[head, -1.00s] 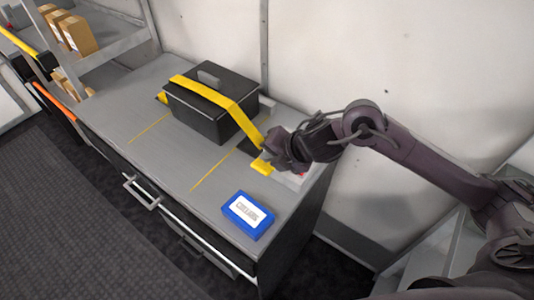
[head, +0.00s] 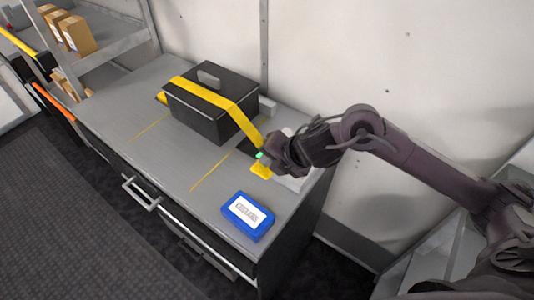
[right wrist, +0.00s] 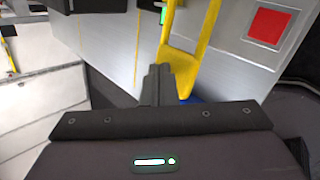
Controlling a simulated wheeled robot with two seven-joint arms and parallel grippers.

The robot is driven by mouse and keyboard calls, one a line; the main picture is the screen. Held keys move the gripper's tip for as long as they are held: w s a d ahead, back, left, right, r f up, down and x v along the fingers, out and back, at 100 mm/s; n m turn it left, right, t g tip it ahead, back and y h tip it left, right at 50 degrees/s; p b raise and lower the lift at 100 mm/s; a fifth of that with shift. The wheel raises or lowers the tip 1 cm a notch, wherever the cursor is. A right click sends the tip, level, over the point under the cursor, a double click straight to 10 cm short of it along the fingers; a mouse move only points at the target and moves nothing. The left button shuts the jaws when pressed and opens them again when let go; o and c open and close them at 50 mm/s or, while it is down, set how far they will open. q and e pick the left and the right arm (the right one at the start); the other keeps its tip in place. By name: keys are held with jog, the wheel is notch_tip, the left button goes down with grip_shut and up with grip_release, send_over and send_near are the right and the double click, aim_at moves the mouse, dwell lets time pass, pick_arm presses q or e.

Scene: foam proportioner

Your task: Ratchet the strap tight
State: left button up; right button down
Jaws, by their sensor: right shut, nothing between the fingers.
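A black box (head: 205,118) with a grey handle stands on the grey counter. A yellow strap (head: 205,93) runs over its lid and slopes down the right side to the ratchet. The yellow ratchet handle (head: 261,171) shows just below my right gripper (head: 271,158). In the right wrist view, the yellow handle (right wrist: 182,62) is an open frame just beyond my shut, empty fingers (right wrist: 157,78); I cannot tell whether they touch it. A small green light (head: 260,155) glows by the ratchet. My gripper hides part of the ratchet. My left gripper is out of view.
A blue-framed device (head: 247,216) with a white label lies at the counter's near right. A red square (right wrist: 268,24) shows on a pale surface in the right wrist view. Shelves with cardboard boxes (head: 76,35) stand at the left. The counter's left part is clear.

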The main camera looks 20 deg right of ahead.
jog(key=shift+f, duration=0.15)
dwell(0.7)
jog(key=shift+w+d+r+p, duration=0.2)
jog(key=shift+d+r+p, duration=0.05)
jog(key=shift+r+p, duration=0.55)
jog(key=shift+w+d+r+p, duration=0.2)
jog(key=shift+r+p, duration=0.4)
jog(key=shift+r, duration=0.3)
jog(key=shift+w+d+r+p, duration=0.15)
jog(key=shift+d+r+p, duration=0.1)
jog(key=shift+r+p, duration=0.55)
jog(key=shift+r, duration=0.15)
jog(key=r+p, duration=0.1)
jog(key=d+r+p, duration=0.1)
jog(key=r, duration=0.1)
jog(key=w+r+p, duration=0.1)
jog(key=shift+d+r+p, duration=0.2)
jog(key=shift+r+p, duration=0.05)
jog(key=shift+p, duration=0.1)
